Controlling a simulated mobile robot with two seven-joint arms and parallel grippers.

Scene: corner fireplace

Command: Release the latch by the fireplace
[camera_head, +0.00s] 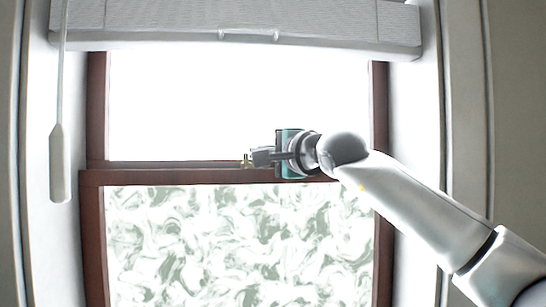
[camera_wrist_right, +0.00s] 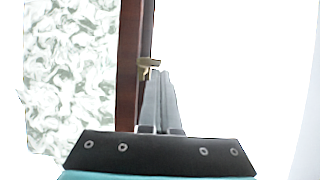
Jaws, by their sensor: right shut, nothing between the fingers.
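The latch (camera_head: 246,160) is a small brass piece on the dark red-brown middle rail of a window. In the right wrist view the brass latch (camera_wrist_right: 148,66) sticks out from the wooden rail, just beyond the fingertips. My right gripper (camera_head: 254,157) reaches in from the right along the rail, its tips close beside the latch. In the wrist view its fingers (camera_wrist_right: 161,74) are together with nothing between them. I cannot tell whether the tips touch the latch. My left gripper is in neither view.
The window's middle rail (camera_head: 190,177) runs across, with a bright clear pane above and a patterned pane (camera_head: 200,250) below. A raised blind (camera_head: 240,25) hangs at the top. A blind wand (camera_head: 59,150) hangs at the left. White window reveals stand on both sides.

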